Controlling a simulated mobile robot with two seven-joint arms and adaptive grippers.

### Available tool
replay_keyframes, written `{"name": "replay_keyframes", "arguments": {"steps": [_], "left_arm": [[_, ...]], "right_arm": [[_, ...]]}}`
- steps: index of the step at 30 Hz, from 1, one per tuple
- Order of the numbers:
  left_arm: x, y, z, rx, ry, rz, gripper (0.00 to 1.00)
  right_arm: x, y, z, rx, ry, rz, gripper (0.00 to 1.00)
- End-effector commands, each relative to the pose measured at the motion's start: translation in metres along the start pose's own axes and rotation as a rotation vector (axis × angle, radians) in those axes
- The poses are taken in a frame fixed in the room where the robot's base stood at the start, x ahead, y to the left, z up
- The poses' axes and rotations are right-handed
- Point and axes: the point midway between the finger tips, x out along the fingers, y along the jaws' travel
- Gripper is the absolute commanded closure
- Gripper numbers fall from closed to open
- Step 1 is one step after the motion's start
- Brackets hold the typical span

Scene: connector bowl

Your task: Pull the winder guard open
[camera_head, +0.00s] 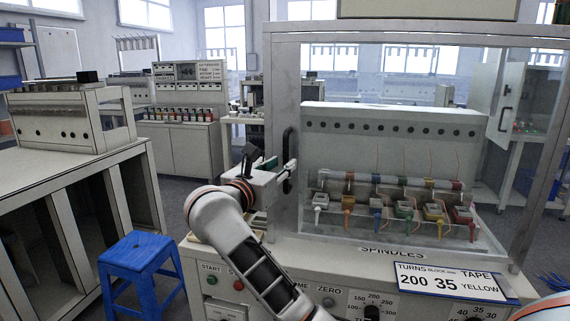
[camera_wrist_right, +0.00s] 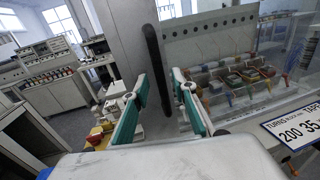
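The winder guard (camera_head: 284,95) is a clear panel in a grey metal frame across the front of the winding machine. Its black upright handle (camera_head: 289,160) is on the left post. My right gripper (camera_head: 287,172) is at the lower part of this handle. In the right wrist view the handle (camera_wrist_right: 155,62) stands upright, its lower end lined up between the two green-backed fingers of my right gripper (camera_wrist_right: 160,82). The fingers are apart, with a gap on both sides of the handle; I cannot tell if either touches it. My left gripper is out of view.
Behind the guard is a row of coloured spindles (camera_head: 405,208). Below is a control panel with buttons and knobs, and a sign (camera_head: 456,282) reading 200 35 yellow.

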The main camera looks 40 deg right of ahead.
Motion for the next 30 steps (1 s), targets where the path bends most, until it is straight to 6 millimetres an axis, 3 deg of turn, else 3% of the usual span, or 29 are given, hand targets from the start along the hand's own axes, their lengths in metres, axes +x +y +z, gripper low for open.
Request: {"name": "replay_keyframes", "arguments": {"steps": [6, 17, 21, 30], "left_arm": [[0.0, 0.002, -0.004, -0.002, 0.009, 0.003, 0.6], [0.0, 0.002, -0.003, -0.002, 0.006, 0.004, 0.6], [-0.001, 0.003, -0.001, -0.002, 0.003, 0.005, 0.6], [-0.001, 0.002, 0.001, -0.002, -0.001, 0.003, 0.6]], "right_arm": [[0.026, 0.0, -0.001, -0.002, -0.002, -0.002, 0.73], [0.033, 0.0, 0.0, -0.001, -0.001, -0.001, 0.73], [0.033, 0.0, 0.0, -0.001, -0.001, -0.001, 1.0], [0.03, 0.001, 0.0, -0.001, -0.001, 0.004, 1.0]]}}
